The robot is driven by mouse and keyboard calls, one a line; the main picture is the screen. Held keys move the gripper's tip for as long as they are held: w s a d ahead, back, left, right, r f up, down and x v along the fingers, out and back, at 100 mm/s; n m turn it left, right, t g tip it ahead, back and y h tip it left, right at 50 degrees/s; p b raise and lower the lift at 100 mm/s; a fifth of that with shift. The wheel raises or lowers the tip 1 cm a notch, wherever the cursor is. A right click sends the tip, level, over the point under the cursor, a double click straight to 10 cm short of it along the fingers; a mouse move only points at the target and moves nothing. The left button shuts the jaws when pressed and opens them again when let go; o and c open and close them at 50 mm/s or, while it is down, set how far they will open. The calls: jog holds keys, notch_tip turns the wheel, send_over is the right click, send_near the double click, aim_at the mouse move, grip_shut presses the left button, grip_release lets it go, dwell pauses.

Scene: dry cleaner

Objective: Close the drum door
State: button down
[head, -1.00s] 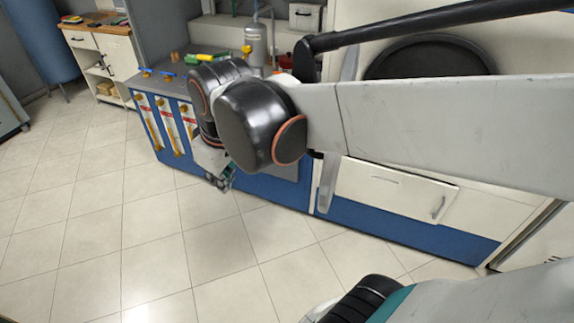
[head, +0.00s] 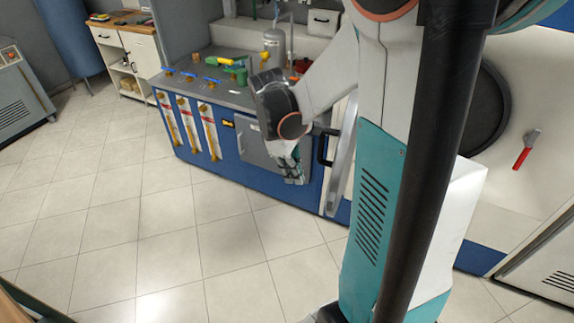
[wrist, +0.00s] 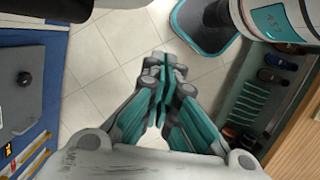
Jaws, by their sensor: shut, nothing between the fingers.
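The drum door (head: 342,165) stands swung open in the head view, seen almost edge-on as a pale grey slab with a black handle (head: 323,148). My arm covers part of it. The dark round drum opening (head: 487,110) shows to the right, in the cream machine front, partly hidden by my arm. My gripper (head: 292,172) is shut and empty, pointing down just left of the door, apparently not touching it; the depth gap is hard to tell. In the wrist view my gripper (wrist: 162,75) shows its teal fingers together over floor tiles.
A blue cabinet with a grey top (head: 240,95) bearing valves and bottles stands behind my gripper. A red-handled lever (head: 525,150) is on the machine front. The wrist view shows a shelf with shoes (wrist: 275,75) and a teal-edged mat (wrist: 205,25). Tiled floor at left is clear.

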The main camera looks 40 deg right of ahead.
jog(key=s+d+f+b, duration=0.1)
jog(key=s+d+f, duration=0.1)
jog(key=s+f, duration=0.3)
jog(key=shift+d+f+b, duration=0.2)
jog(key=shift+b, duration=0.1)
